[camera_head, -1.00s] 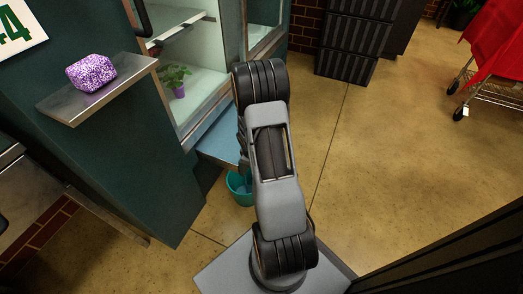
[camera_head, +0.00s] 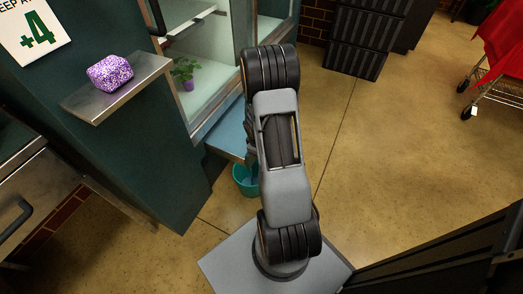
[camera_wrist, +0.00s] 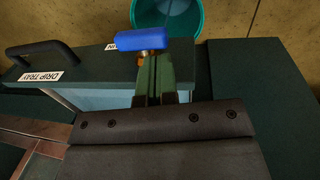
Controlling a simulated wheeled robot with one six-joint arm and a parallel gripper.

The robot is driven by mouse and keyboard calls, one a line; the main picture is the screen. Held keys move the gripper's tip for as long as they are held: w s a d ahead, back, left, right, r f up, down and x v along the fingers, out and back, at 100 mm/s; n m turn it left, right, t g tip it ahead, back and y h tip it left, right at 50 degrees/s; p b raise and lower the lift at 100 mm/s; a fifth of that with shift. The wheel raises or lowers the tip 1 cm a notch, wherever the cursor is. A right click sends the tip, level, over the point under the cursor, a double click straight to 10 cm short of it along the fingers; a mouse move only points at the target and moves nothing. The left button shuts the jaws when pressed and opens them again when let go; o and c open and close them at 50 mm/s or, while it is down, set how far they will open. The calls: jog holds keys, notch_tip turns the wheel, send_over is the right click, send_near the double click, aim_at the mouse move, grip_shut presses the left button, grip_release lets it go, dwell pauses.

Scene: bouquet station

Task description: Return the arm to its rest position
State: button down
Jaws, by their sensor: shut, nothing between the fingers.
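My arm (camera_head: 285,180) stands folded in the middle of the head view, rising from its base. The gripper itself is hidden behind the arm there. In the wrist view my gripper (camera_wrist: 154,62) is shut and empty, its two narrow fingers pointing up the picture. A blue valve handle (camera_wrist: 140,39) shows just past the fingertips; whether they touch it I cannot tell.
A teal bucket (camera_wrist: 166,14) is beyond the handle and stands on the floor (camera_head: 243,181). A drip tray label (camera_wrist: 42,79) and black handle (camera_wrist: 42,57) are at left. A shelf (camera_head: 120,97) holds a purple block (camera_head: 109,73).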

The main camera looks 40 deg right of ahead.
jog(key=s+a+r, duration=0.3)
jog(key=a, duration=0.5)
jog(key=shift+s+a+r, duration=0.2)
jog(key=shift+s+r, duration=0.1)
jog(key=shift+s, duration=0.05)
jog(key=s+a+r+m+t+p, duration=0.1)
jog(key=a+r+p, duration=0.3)
jog(key=r+p, duration=0.5)
jog(key=s+a+r+m+t+y+p, duration=0.1)
jog(key=a+r+p, duration=0.3)
jog(key=r, duration=2.2)
jog(key=s+a+r+m+p, duration=0.2)
jog(key=s+a+r+p, duration=0.1)
jog(key=r+p, duration=1.2)
notch_tip(320, 180, up, 3)
jog(key=shift+s+a+m+t+y, duration=0.3)
jog(key=shift+s+a+m+t, duration=0.05)
jog(key=shift+a+m+t, duration=0.1)
